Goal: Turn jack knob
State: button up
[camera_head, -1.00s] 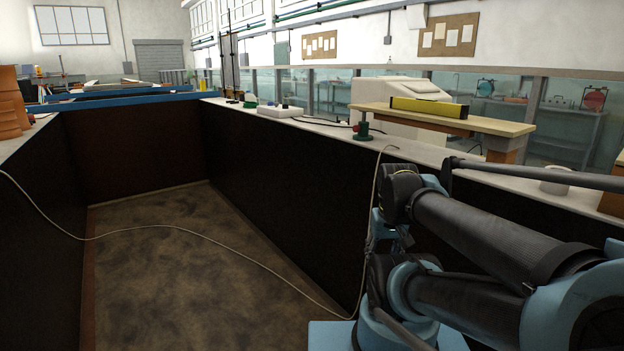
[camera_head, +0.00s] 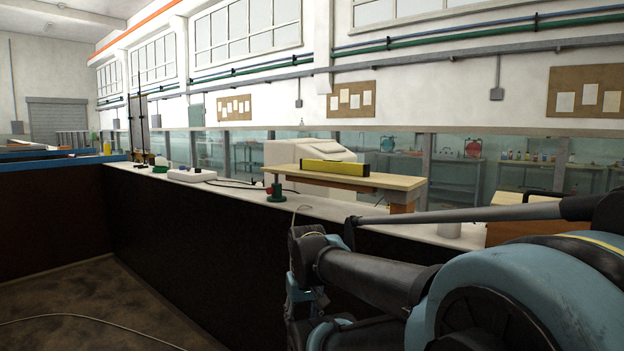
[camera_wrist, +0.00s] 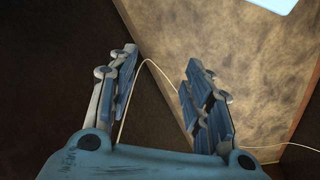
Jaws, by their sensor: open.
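A small green jack (camera_head: 277,192) stands upright on the pale ledge in the head view, by the left end of a wooden plank (camera_head: 391,181). A small red part, which looks like its knob (camera_head: 268,184), shows at its left side. Whether the jack touches the plank I cannot tell. A yellow spirit level (camera_head: 336,168) lies on the plank. My gripper (camera_wrist: 161,68) is open and empty in the wrist view, its fingers apart over the dark wall and brown floor. The jack does not show there. In the head view my arm is low, right of the jack.
The pale ledge (camera_head: 346,210) tops a dark wall (camera_head: 200,225). A white power strip (camera_head: 192,175) with a dark cable lies left of the jack. A wooden block (camera_head: 403,202) is under the plank's right side. A thin pale cord (camera_wrist: 161,72) runs behind my fingers.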

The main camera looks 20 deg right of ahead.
aim_at(268, 191)
jog(key=w+d+r+m+t+h, duration=0.1)
jog(key=w+r+m+h, duration=0.15)
jog(key=w+r, duration=0.45)
jog(key=w+d+r+m+h, duration=0.2)
jog(key=w+r+h, duration=0.15)
jog(key=w, duration=0.65)
jog(key=w+d+r+m+t+h, duration=0.1)
jog(key=w+r+m+h, duration=0.15)
jog(key=w+r, duration=0.45)
jog(key=w+a+r+m+t+h, duration=0.3)
jog(key=w+a, duration=0.7)
jog(key=w, duration=0.1)
jog(key=w+a+r+m+t+h, duration=0.3)
jog(key=w+a+h, duration=0.1)
jog(key=w+a, duration=0.65)
jog(key=shift+y, duration=0.25)
jog(key=x, duration=1.8)
jog(key=shift+f, duration=0.2)
jog(key=shift+c, duration=0.2)
jog(key=shift+a, duration=0.1)
jog(key=c, duration=1)
